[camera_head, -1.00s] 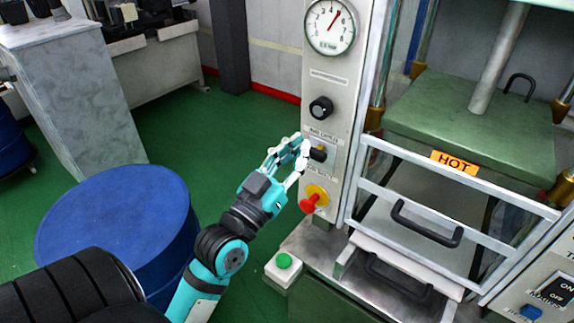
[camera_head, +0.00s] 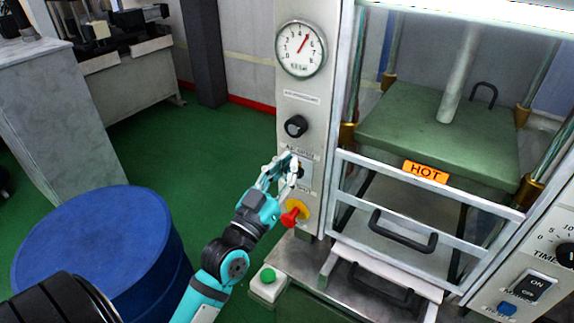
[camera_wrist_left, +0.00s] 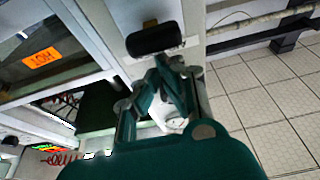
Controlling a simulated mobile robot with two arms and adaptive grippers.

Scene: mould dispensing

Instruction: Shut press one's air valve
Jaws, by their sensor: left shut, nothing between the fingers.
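The air valve shows in the left wrist view as a black handle (camera_wrist_left: 154,38) on a pale plate, lying crosswise just beyond my fingertips. In the head view, the valve sits on the press's light control panel (camera_head: 292,88), below a black knob (camera_head: 296,126), and my fingers mostly hide it. My left gripper (camera_head: 296,166) is shut and empty, with its tips at the valve. It fills the lower middle of the wrist view (camera_wrist_left: 165,68). I cannot tell whether the tips touch the handle. My right gripper is not in view.
A red button on a yellow base (camera_head: 295,213) is close below my fingers. A green button box (camera_head: 267,284) is lower down. The press guard carries a HOT label (camera_head: 427,172). A blue drum (camera_head: 95,245) stands at left. A pressure gauge (camera_head: 301,48) is above.

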